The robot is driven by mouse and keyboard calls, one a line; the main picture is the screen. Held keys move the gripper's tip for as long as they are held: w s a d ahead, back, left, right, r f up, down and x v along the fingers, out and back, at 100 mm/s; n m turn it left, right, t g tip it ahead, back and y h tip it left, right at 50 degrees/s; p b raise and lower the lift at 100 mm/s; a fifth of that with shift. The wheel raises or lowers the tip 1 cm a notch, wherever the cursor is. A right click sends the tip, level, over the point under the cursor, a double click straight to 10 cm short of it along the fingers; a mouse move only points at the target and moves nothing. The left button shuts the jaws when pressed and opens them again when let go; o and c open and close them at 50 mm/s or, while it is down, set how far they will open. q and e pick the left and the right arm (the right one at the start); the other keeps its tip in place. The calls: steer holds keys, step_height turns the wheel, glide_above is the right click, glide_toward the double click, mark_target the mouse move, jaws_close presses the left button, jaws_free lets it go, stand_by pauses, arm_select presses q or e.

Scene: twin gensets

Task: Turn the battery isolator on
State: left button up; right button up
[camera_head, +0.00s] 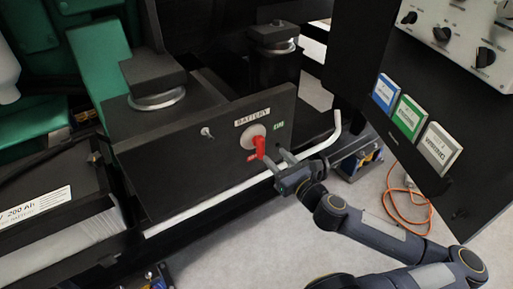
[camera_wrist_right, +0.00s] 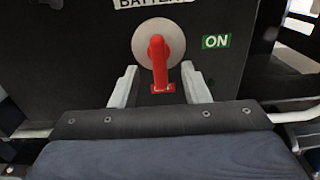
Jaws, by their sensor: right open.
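The battery isolator is a red handle (camera_head: 258,146) on a round pale disc, set in a black panel (camera_head: 180,165) under a BATTERY label (camera_head: 253,117). The handle (camera_wrist_right: 158,62) points down in the right wrist view, towards a small red label at its lower end. A green ON label (camera_wrist_right: 216,41) is to the right of the disc; it also shows in the head view (camera_head: 279,125). My right gripper (camera_head: 272,163) is open in front of the panel, one finger on each side of the handle's lower part (camera_wrist_right: 160,85). I cannot tell whether the fingers touch it. My left gripper is not in view.
A white bent rail (camera_head: 230,192) runs along below the panel. A small metal knob (camera_head: 207,133) is left of the handle. A dark cabinet (camera_head: 375,140) with knobs and coloured labels stands at the right. An orange cable (camera_head: 408,212) lies on the grey floor.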

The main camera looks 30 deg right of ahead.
mark_target(263, 145)
steer(key=w, duration=0.4)
steer(key=w+b, duration=0.1)
steer(key=w, duration=0.2)
steer(key=shift+a, duration=0.35)
steer(key=shift+s, duration=0.1)
jaws_close()
